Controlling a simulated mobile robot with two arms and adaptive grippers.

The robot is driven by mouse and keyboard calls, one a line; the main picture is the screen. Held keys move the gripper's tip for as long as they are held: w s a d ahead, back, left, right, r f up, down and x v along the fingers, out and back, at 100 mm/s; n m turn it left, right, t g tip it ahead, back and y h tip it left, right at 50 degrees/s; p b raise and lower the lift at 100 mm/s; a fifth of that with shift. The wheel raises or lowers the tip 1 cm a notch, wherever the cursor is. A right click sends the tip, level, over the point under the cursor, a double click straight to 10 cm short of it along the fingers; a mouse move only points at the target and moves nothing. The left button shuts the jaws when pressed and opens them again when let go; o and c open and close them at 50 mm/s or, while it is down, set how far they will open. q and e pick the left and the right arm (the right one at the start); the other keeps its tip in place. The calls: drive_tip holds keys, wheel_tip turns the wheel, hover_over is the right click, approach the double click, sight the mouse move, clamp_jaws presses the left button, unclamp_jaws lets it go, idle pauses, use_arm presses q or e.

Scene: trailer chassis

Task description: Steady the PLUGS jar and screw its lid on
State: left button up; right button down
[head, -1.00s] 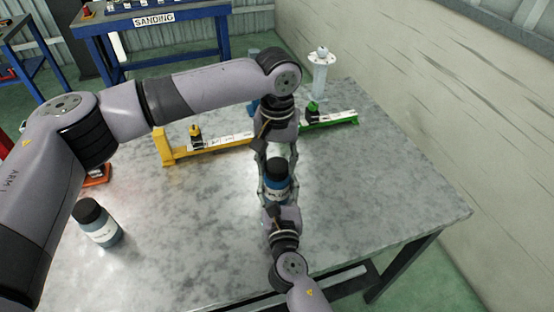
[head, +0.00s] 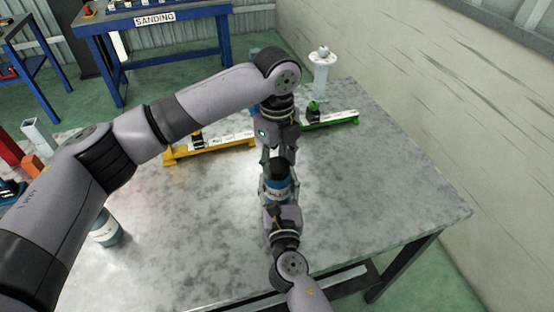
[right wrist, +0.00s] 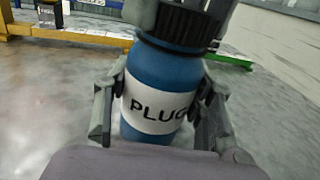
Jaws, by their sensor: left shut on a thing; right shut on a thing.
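The PLUGS jar (right wrist: 165,85) is blue with a white label and stands upright on the grey table in the right wrist view. It also shows in the head view (head: 277,188). Its black ribbed lid (right wrist: 180,24) sits at the jar's mouth; how tightly it is threaded cannot be told. My right gripper (right wrist: 160,105) is shut around the jar's body, one finger on each side. My left gripper (head: 276,162) reaches down from above and is shut on the lid; its fingers partly hide it.
A second jar (head: 107,233) stands at the left, its top hidden by my left arm. A yellow rail (head: 215,148) and a green rail (head: 335,121) lie behind the PLUGS jar. A pale stand (head: 320,75) is at the back. The table's right side (head: 400,190) is clear.

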use_arm(q)
drive_tip(key=m, duration=0.4)
drive_tip(key=shift+m, duration=0.3)
drive_tip(key=m, duration=0.4)
drive_tip(key=shift+w+d, duration=0.1)
drive_tip(key=m, duration=0.8)
drive_tip(key=shift+m, duration=0.3)
drive_tip(key=o, duration=0.8)
drive_tip(key=shift+r, duration=2.25)
